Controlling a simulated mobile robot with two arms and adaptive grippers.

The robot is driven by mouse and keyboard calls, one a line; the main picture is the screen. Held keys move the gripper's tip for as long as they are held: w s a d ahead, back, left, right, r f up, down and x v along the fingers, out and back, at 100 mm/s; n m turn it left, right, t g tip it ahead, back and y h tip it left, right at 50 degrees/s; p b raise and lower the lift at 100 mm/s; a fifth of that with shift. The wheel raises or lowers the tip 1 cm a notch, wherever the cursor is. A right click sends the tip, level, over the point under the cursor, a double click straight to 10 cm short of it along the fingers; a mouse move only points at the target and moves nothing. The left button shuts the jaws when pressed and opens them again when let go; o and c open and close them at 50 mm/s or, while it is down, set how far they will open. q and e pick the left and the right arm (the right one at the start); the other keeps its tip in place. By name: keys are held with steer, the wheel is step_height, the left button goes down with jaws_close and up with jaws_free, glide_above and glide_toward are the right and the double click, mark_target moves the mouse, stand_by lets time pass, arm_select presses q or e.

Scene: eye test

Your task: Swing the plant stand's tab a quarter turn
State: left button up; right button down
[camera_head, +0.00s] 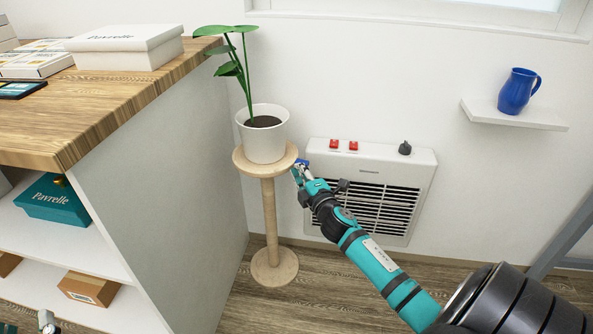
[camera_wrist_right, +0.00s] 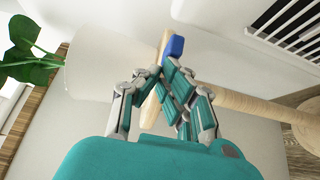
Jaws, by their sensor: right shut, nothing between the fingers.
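The plant stand (camera_head: 270,215) is pale wood, with a round top, a post and a round base. Its small blue tab (camera_head: 302,162) sits at the right edge of the top. In the right wrist view the blue tab (camera_wrist_right: 175,45) shows just past the fingertips. A white pot (camera_head: 264,141) with a leafy green plant stands on the top. My right gripper (camera_head: 298,175) is shut and empty, its fingertips close beside the tab; I cannot tell whether they touch it. Part of my left gripper (camera_head: 47,321) shows at the bottom left; its fingers are not clear.
A wood-topped counter (camera_head: 110,95) with shelves stands close on the left of the stand. A white wall heater (camera_head: 370,185) with red switches and a black knob is behind my right arm. A wall shelf (camera_head: 520,116) holds a blue jug (camera_head: 516,91).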

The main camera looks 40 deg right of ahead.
arm_select(q)
steer(key=shift+w+a+f+g, duration=0.1)
steer(key=shift+w+f+g, duration=0.15)
steer(key=shift+f+g, duration=0.55)
arm_select(e)
steer(key=shift+w+d, duration=0.15)
steer(key=shift+d, duration=0.45)
arm_select(q)
steer(key=shift+f, duration=0.3)
